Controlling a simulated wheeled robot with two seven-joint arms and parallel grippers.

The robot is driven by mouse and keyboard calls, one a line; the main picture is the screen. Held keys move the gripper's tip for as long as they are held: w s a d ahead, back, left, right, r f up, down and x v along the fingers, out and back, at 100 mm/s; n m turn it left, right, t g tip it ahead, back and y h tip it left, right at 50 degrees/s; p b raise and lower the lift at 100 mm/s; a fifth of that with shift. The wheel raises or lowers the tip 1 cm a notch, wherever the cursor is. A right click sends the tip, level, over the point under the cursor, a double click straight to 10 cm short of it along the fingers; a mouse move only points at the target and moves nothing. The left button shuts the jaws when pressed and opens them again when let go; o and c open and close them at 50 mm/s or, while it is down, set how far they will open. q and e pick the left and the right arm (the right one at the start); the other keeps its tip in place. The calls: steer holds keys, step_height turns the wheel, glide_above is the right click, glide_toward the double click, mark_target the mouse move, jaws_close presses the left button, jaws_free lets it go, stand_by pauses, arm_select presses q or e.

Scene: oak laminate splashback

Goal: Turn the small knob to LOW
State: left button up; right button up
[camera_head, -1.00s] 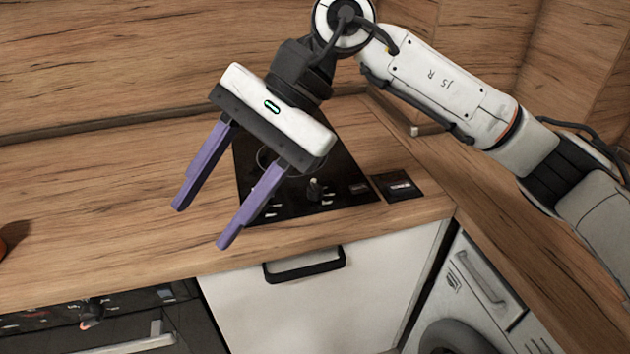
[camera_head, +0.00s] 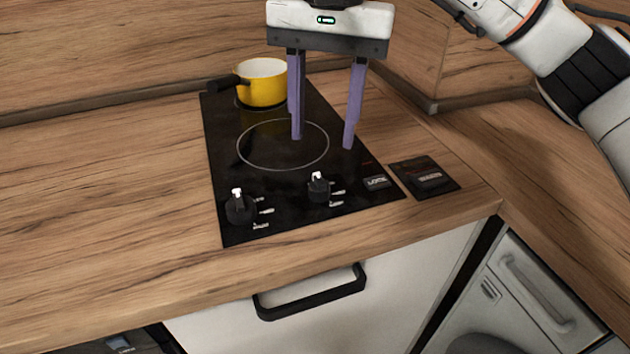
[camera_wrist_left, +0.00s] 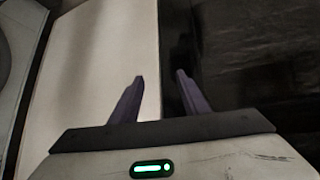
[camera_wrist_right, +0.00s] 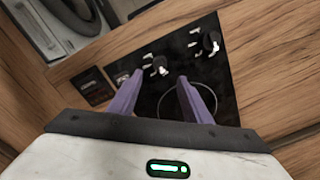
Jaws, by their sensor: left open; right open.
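A black hob (camera_head: 225,150) is set in the wooden counter, with two dark knobs with white marks along its front edge. The left knob (camera_head: 240,209) looks slightly larger than the right knob (camera_head: 319,187). White markings stand beside each, too small to read. My right gripper (camera_head: 322,142) is open and empty above the hob, behind the right knob. In the right wrist view the right knob (camera_wrist_right: 160,66) shows just beyond the fingertips, and the left knob (camera_wrist_right: 212,42) to its right. My left gripper (camera_wrist_left: 160,78) is open and empty, facing a pale panel and a dark surface.
A yellow pot (camera_head: 263,86) with a dark handle stands at the back of the hob. A black plate (camera_head: 424,177) lies right of the hob. A drawer handle (camera_head: 312,293) projects below the counter edge. The counter left of the hob is clear.

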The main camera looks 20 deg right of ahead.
mark_target(318, 179)
step_height(318, 179, down, 8)
steer(key=shift+a+f, duration=0.15)
steer(key=shift+f, duration=0.75)
steer(key=c, duration=1)
steer(key=shift+b, duration=0.3)
steer(key=shift+c, duration=0.2)
steer(key=shift+m, duration=0.3)
steer(key=m, duration=0.4)
steer(key=shift+a+m+b, duration=0.15)
steer(key=shift+m+b, duration=0.15)
steer(key=shift+b, duration=0.1)
steer(key=shift+w+m, duration=0.1)
steer(key=shift+m, duration=2.1)
steer(key=shift+r, duration=0.1)
